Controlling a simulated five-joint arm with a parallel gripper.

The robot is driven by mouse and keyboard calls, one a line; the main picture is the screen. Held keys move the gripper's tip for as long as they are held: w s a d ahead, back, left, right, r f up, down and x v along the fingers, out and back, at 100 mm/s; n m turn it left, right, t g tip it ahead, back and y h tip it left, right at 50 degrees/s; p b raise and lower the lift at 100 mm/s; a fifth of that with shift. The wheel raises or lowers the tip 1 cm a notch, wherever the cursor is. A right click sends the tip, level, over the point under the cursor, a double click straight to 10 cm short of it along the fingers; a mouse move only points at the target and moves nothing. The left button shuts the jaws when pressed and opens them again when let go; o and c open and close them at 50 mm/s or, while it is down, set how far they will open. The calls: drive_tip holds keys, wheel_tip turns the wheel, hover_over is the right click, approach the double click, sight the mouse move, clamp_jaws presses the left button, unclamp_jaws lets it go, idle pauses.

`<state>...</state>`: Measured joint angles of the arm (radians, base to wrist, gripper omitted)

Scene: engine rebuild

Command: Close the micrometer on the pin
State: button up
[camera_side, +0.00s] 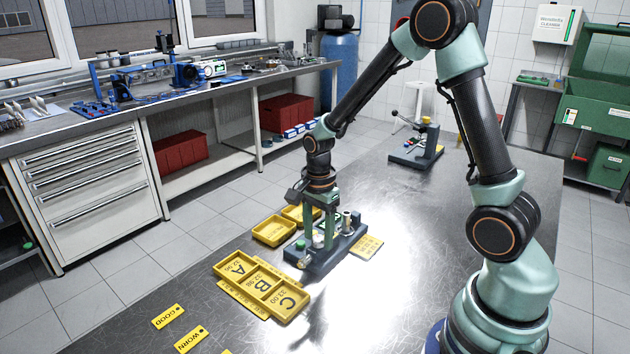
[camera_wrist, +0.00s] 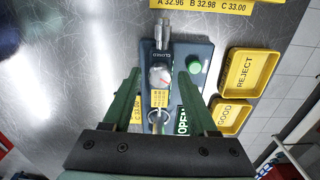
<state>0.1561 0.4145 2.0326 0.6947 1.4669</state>
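The micrometer stands on a dark base (camera_side: 335,250), seen at the table's middle in the side view. In the wrist view its round white-and-red dial or knob (camera_wrist: 160,77) lies between my fingertips, near a CLOSED label (camera_wrist: 163,57) and a green OPEN label (camera_wrist: 182,121). My gripper (camera_wrist: 160,80) is open, pointing down, with one green finger on each side and visible gaps around the knob. My gripper (camera_side: 320,228) is over the base in the side view. A grey metal cylindrical part (camera_wrist: 165,32) shows at the base's far end; I cannot tell whether the pin is in the jaws.
A green button (camera_wrist: 195,66) is on the base, right of my fingers. Yellow REJECT (camera_wrist: 248,75) and GOOD (camera_wrist: 229,115) trays stand beside it. A yellow A/B/C tray (camera_side: 262,286) and GOOD and WORN tags (camera_side: 191,340) lie nearby. The table's right side is mostly clear.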

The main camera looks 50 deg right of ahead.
clamp_jaws()
drive_tip(key=n, duration=0.4)
drive_tip(key=shift+n, duration=0.4)
drive_tip(key=n, duration=1.2)
drive_tip(key=shift+n, duration=0.3)
drive_tip(key=n, duration=0.6)
drive_tip(key=shift+n, duration=0.4)
